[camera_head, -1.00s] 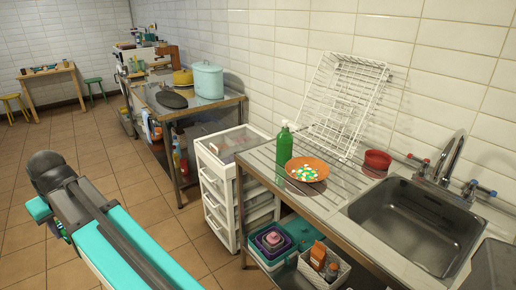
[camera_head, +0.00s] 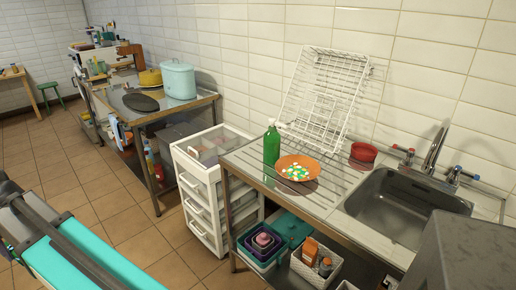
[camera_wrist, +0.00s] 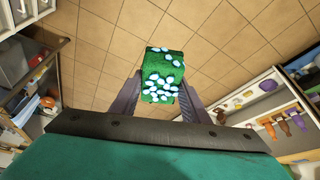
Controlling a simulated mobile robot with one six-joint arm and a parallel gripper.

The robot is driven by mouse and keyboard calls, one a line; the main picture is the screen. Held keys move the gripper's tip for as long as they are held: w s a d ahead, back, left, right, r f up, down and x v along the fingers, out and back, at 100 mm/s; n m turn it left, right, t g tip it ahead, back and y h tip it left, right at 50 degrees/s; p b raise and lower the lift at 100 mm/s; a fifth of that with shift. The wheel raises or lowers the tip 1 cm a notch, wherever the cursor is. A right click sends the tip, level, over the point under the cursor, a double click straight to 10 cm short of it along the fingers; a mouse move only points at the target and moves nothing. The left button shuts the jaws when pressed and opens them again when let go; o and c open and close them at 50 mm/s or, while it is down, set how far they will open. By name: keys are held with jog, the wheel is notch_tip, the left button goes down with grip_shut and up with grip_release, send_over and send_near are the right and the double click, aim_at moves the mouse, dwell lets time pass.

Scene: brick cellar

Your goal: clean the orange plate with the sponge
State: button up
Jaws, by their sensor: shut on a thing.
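The orange plate (camera_head: 312,163) lies on the ribbed metal drainboard left of the sink, with white, green and yellow spots on its face. A green bottle stands next to it on the left. The sponge (camera_wrist: 152,68) shows in the wrist view as a green block dotted with pale blue-white foam. My gripper (camera_wrist: 161,88) is shut on the sponge, with a finger on each side, and tiled floor shows beyond it. In the head view, my arm is at the lower left; the gripper and sponge are outside that view, well away from the plate.
A white drawer cart (camera_head: 205,205) stands left of the counter. The tiled floor (camera_head: 110,205) is open.

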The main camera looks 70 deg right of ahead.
jog(key=shift+d, duration=0.2)
jog(key=s+d+r+m+g+h+p, duration=0.1)
jog(key=s+d+m+p, duration=0.2)
jog(key=d, duration=1.4)
jog(key=s+d+m+h+p, duration=0.25)
jog(key=d+m, duration=0.25)
jog(key=d, duration=1.2)
jog(key=s+d+m+g+p, duration=0.1)
jog(key=s+d+m, duration=0.2)
jog(key=s+d, duration=0.55)
jog(key=s+d+m+g+p, duration=0.1)
jog(key=s+d+m, duration=0.2)
jog(key=s+d, duration=0.55)
jog(key=s+d+m+g+p, duration=0.1)
jog(key=s+d+m, duration=0.2)
jog(key=s+d, duration=0.3)
jog(key=s+d+r+m+g+p, duration=0.1)
jog(key=s+d+m+p, duration=0.1)
jog(key=s+d, duration=0.5)
jog(key=s+d+m+g+p, duration=0.1)
jog(key=s+d, duration=0.6)
jog(key=s, duration=0.9)
jog(key=m+h+p, duration=0.1)
jog(key=m, duration=0.1)
jog(key=shift+s+r+m, duration=0.2)
jog(key=shift+r+m, duration=0.05)
jog(key=shift+m, duration=0.05)
jog(key=shift+d, duration=0.1)
